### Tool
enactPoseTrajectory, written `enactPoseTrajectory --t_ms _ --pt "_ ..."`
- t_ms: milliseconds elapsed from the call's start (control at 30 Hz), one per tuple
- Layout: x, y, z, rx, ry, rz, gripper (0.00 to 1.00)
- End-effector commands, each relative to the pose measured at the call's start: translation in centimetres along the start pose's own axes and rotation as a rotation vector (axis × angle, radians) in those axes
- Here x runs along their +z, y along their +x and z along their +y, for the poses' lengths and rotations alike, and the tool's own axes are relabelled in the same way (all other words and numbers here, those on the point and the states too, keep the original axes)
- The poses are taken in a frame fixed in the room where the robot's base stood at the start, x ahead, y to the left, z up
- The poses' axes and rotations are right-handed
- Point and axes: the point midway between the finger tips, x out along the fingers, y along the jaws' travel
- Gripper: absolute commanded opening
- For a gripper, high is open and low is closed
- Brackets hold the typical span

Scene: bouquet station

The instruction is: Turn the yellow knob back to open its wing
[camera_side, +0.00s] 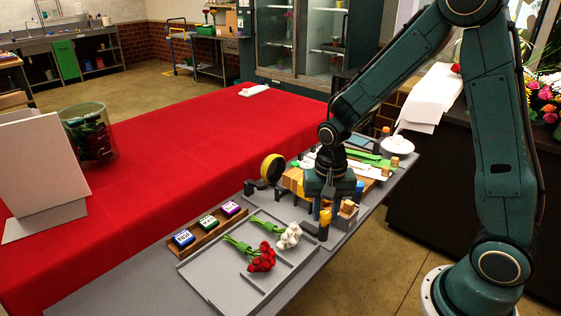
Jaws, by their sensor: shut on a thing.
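The fingertips are small and partly hidden by the gripper body.
A grey tray (208,275) with red flowers (262,257) and white flowers (289,235) lies in front. A wooden rack (205,230) of labelled blocks is beside it. The red cloth (190,160) is mostly clear.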

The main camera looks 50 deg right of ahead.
Motion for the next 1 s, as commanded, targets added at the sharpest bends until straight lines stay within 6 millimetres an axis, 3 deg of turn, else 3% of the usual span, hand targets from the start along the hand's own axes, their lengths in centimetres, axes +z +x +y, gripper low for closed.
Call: enactPoseTrajectory --t_ms 367,1000 --pt "-0.03 -0.02 0.0 0.001 -0.146 0.001 0.06" --pt "-0.05 -0.01 -0.01 0.001 -0.717 0.001 0.06"
